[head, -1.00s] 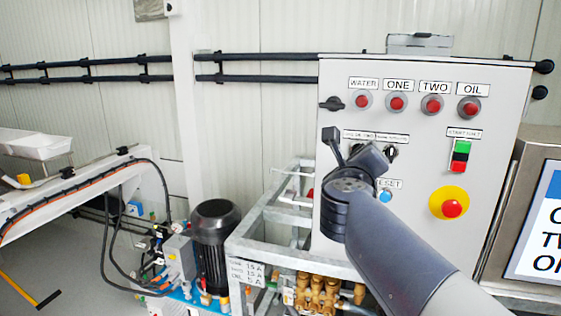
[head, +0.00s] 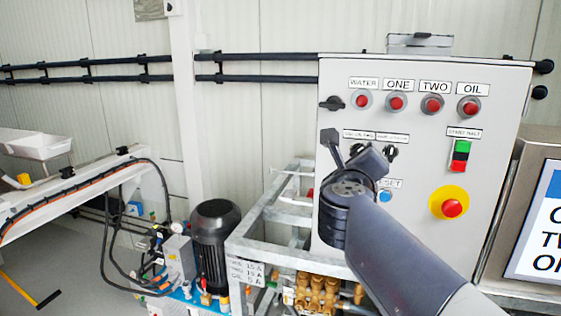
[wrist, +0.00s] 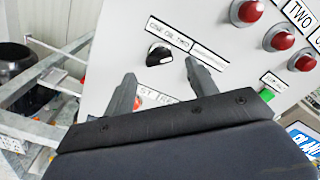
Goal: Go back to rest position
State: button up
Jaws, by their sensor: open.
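The grey control cabinet (head: 420,110) stands in front of me with my arm across its lower left part. In the wrist view the two fingers of my gripper (wrist: 160,69) are apart with nothing between them. They point toward the cabinet face (wrist: 135,25). A black selector knob (wrist: 158,54) shows just beyond the fingertips, under a white label strip, with no visible contact. In the head view my own arm hides most of the gripper. A second selector knob (head: 390,152) shows just right of my wrist. A blue reset button (head: 385,196) sits below it.
Red lamps (head: 397,103) line the cabinet top. A green-red start/halt switch (head: 460,155) and a yellow-ringed emergency stop (head: 450,203) sit at right. A metal frame (head: 285,205), black motor (head: 215,245) and brass pump parts (head: 318,290) stand below left. A screen (head: 540,220) is far right.

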aim_at(358, 150)
jog(key=w+n+p, duration=0.1)
jog(key=n+p, duration=0.2)
jog(key=n, duration=0.3)
jog(key=w+n+p, duration=0.1)
jog(key=n+p, duration=0.2)
jog(key=n, duration=0.3)
jog(key=w+d+n+p, duration=0.1)
jog(key=n+p, duration=0.3)
jog(key=n, duration=0.2)
jog(key=shift+r, duration=0.35)
jog(key=shift+b+v, duration=0.3)
jog(key=shift+v, duration=0.75)
jog(key=shift+f, duration=0.1)
jog(key=shift+s, duration=0.1)
